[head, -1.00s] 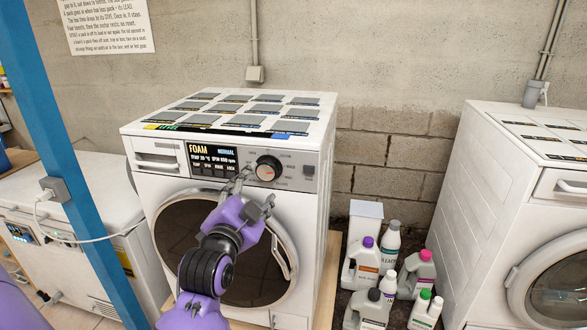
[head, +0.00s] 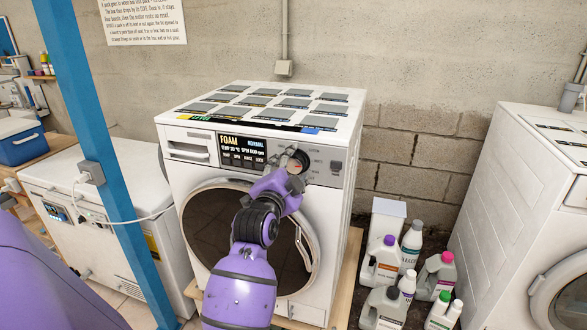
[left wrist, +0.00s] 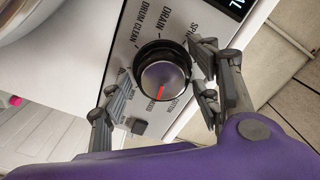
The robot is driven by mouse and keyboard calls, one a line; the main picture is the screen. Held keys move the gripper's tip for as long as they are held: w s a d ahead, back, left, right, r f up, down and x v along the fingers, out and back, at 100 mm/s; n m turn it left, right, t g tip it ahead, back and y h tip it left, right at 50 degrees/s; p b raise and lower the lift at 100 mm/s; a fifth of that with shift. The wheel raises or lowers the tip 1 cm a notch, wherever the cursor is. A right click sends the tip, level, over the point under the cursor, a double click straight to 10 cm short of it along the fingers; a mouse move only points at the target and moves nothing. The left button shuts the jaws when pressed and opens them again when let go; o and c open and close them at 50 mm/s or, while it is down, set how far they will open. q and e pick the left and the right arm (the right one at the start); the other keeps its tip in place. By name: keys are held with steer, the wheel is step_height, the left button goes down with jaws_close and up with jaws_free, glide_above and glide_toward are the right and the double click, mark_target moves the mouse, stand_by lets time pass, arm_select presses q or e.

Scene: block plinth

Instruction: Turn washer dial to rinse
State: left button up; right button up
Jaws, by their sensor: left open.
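The washer (head: 180,168) is white and stands in the middle of the head view, with a dark round door and a panel reading FOAM. Its dial (head: 302,157) is at the panel's right, partly hidden by my left gripper (head: 294,166). In the left wrist view the dial (left wrist: 165,75) is a dark ring with a silver face and a red mark pointing down. DRAIN, DRUM CLEAN and part of SPIN are legible around it; I cannot read rinse. Contact is unclear. My right gripper is not in view.
Flat grey samples (head: 290,102) cover the washer's top. Several detergent bottles (head: 381,262) stand on the floor to the right, before another white washer (head: 483,190). A blue post (head: 84,120) and a white chest appliance (head: 110,170) are at left.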

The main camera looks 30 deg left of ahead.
arm_select(q)
steer(key=c, duration=1.1)
